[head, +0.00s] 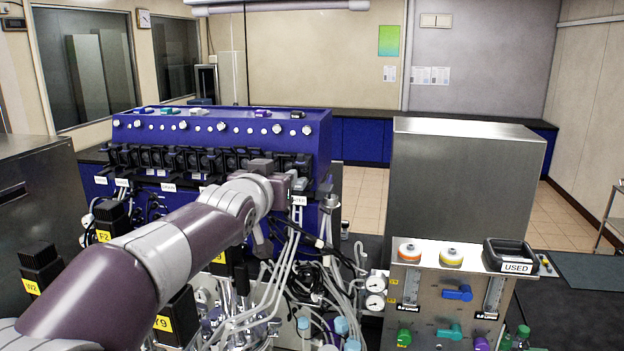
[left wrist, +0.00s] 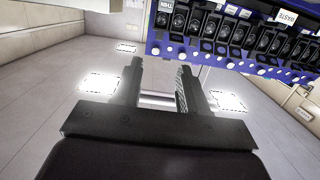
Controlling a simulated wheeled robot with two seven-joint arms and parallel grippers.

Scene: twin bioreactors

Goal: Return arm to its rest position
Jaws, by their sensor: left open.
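My left arm (head: 165,250) reaches in from the lower left across the front of the blue bioreactor unit (head: 225,125). Its gripper (head: 280,174) is at the right part of the unit's row of black pump heads, above a bundle of tubes. In the left wrist view the two black fingers of the left gripper (left wrist: 162,85) stand apart with nothing between them. The blue unit (left wrist: 235,62) shows upside down at the upper right there, beside the fingers. My right gripper is not in view.
Tubes and cables (head: 310,285) hang below the gripper. Black blocks with yellow labels (head: 105,236) stand under the arm. A steel panel (head: 440,290) with knobs, flow meters and a USED tray (head: 509,254) is at the right. A large steel cabinet (head: 460,190) stands behind it.

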